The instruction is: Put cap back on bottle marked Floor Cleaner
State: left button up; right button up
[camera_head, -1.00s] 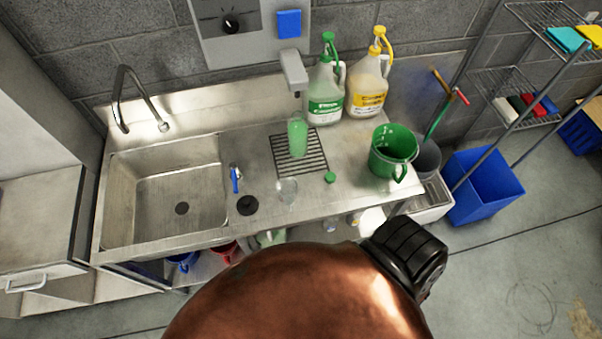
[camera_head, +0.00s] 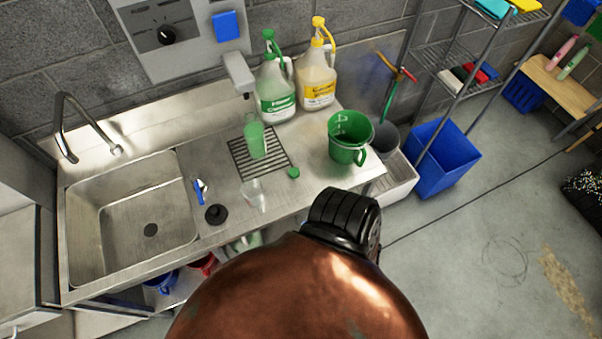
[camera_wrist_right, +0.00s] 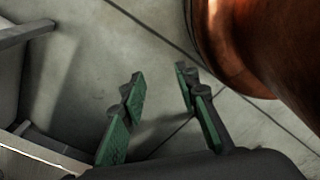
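A small green cap (camera_head: 293,172) lies on the steel counter, to the right of the black drain grate (camera_head: 282,160). A green translucent bottle (camera_head: 254,140) stands upright on the grate under the dispenser spout; no writing on it is legible. A large jug (camera_head: 276,92) with a green pump and green label stands behind it; the label's last word looks like "Cleaner", and the first is blurred. My right gripper (camera_wrist_right: 160,75) shows in the right wrist view, its green-padded fingers apart and empty above the grey floor. My left gripper is not in view.
A clear cup (camera_head: 254,195) stands near the counter's front edge. A yellow-labelled jug (camera_head: 317,75) and a green measuring pitcher (camera_head: 349,140) stand to the right. The sink (camera_head: 135,205) is at left. A blue bin (camera_head: 442,158) and wire rack stand right; the floor in front is open.

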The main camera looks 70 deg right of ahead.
aim_at(253, 127)
jog(key=k, duration=0.75)
jog(key=z, duration=1.05)
jog(key=i, duration=0.5)
jog(key=u, duration=0.1)
